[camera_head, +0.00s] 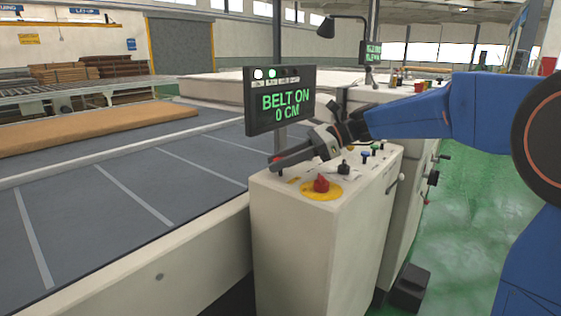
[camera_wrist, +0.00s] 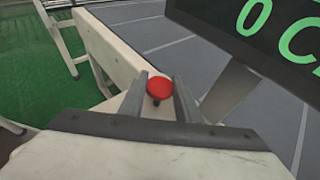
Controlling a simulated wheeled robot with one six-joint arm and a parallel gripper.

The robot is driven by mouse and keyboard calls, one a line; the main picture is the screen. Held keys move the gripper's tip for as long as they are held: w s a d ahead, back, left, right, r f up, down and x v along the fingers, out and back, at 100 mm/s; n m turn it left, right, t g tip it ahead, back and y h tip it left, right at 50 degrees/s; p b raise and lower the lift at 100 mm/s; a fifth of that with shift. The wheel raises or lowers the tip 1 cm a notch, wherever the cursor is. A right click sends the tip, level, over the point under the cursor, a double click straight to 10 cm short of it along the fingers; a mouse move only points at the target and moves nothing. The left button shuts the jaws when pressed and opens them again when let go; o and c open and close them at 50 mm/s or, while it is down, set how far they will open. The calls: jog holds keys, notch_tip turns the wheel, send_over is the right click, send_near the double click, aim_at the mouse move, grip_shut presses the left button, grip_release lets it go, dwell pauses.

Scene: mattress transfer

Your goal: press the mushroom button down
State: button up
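A red mushroom button (camera_head: 321,184) stands on a round yellow plate on top of the cream control box (camera_head: 290,235). My gripper (camera_head: 276,164) is over the far left corner of the box top, behind and left of that button. A smaller red knob (camera_head: 276,157) on a dark stem shows at my fingertips. In the wrist view a red round head (camera_wrist: 159,88) on a dark stem lies between my two fingers (camera_wrist: 159,95), with narrow gaps on both sides. My fingers look parted and not closed on it. The yellow plate is not visible in the wrist view.
A black display (camera_head: 280,100) reading "BELT ON 0 CM" stands close behind my gripper. Black (camera_head: 344,168), blue (camera_head: 365,154) and green (camera_head: 374,147) knobs stand on the box top. A brown mattress (camera_head: 100,130) lies on the grey belt (camera_head: 110,190) at left.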

grip_shut()
jog(key=shift+f, duration=0.8)
jog(key=o, duration=0.9)
grip_release()
jog(key=shift+d+r, duration=0.1)
jog(key=shift+d, duration=0.05)
jog(key=v, duration=1.7)
jog(key=shift+d, duration=0.2)
